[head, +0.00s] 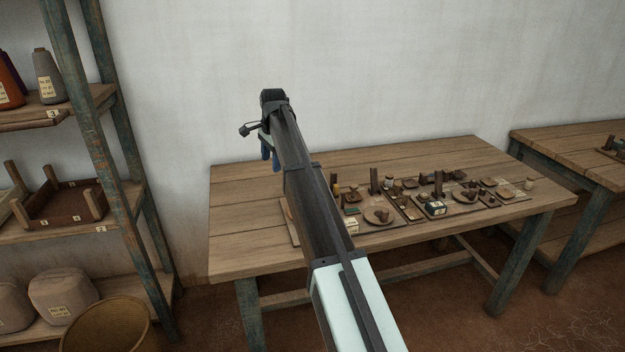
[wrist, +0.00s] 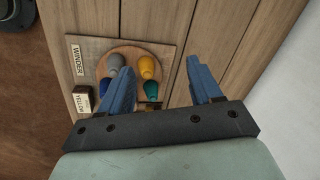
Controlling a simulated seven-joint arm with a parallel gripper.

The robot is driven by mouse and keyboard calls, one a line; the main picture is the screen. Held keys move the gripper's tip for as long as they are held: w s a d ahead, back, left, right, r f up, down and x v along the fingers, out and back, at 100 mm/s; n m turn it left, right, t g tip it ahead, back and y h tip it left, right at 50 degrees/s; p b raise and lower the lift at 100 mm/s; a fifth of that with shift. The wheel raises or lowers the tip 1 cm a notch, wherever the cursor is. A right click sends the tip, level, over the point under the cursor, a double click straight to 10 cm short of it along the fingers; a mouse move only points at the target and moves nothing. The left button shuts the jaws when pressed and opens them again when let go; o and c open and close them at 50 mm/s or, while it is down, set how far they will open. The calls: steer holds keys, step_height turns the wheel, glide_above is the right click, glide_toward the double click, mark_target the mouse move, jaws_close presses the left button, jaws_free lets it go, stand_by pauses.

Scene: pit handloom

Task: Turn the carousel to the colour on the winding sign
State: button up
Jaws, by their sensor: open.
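My gripper (wrist: 158,67) is open and empty above the table, its blue fingers pointing down beside the carousel; it also shows in the head view (head: 269,151). The round wooden carousel (wrist: 133,46) sits on a board. It bears a grey cone (wrist: 116,62), a yellow cone (wrist: 147,67), a teal cone (wrist: 152,87) and a blue cone (wrist: 103,87). The left finger covers part of the carousel. The winding sign (wrist: 82,101) reads YELLOW, and stands at the board's lower left. A WINDER label (wrist: 75,62) lies at the board's left edge. My arm hides most of the carousel in the head view.
The wooden table (head: 240,252) holds several small dark items and dishes (head: 379,215) right of my arm. A white wall (head: 400,70) stands behind it. A shelf rack (head: 112,120) with cones and a tray is at left. A second table (head: 570,143) is at right.

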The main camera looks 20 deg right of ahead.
steer(key=s+d+r+m+g, duration=0.1)
steer(key=d+r+m, duration=0.15)
steer(key=d, duration=0.45)
steer(key=s+d+r+m+g, duration=0.1)
steer(key=s+d+r+m, duration=0.15)
steer(key=d, duration=0.35)
steer(key=shift+n+h, duration=0.4)
steer(key=f, duration=0.8)
steer(key=w+f, duration=0.1)
steer(key=f, duration=0.4)
steer(key=shift+f, duration=0.1)
jaws_close()
